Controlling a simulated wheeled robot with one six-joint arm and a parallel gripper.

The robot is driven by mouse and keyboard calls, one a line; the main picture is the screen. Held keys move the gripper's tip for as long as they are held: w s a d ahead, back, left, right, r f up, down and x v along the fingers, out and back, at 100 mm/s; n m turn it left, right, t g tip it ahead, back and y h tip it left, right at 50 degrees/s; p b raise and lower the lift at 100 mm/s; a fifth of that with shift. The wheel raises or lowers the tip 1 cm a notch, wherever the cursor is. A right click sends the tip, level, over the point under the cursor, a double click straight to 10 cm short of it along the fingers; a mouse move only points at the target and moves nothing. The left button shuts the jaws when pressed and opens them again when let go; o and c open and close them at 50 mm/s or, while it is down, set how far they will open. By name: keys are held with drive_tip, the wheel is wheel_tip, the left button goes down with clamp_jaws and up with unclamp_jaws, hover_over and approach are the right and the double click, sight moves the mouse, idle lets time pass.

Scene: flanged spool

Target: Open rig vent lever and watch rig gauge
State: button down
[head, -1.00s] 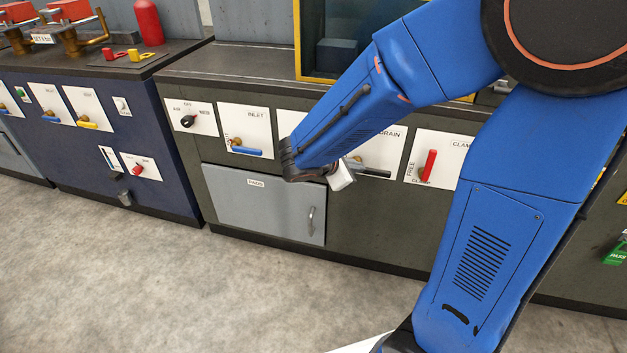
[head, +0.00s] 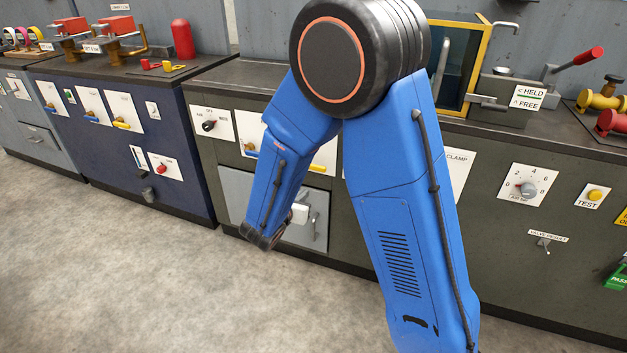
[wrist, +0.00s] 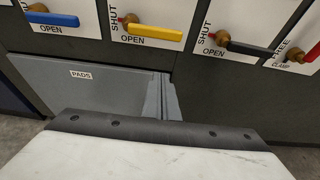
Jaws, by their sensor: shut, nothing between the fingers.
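A yellow lever (wrist: 153,32) on a white plate marked SHUT and OPEN shows in the wrist view, between a blue lever and a black one. Its handle lies sideways, just above the word OPEN. Its tip also shows in the head view (head: 318,168); my arm hides much of its plate and its name. I cannot make out the rig gauge; my arm covers part of the rig.
The blue lever (wrist: 52,19) and black lever (wrist: 248,49) also lie along OPEN. A red clamp lever (wrist: 312,53) is at the right. The PADS door (wrist: 85,89) has a protruding handle. An air dial (head: 526,188) is farther right. The floor in front is clear.

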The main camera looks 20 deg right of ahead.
drive_tip(key=shift+w+d, duration=0.1)
drive_tip(key=x, duration=1)
drive_tip(key=shift+r, duration=2)
drive_tip(key=shift+r, duration=0.15)
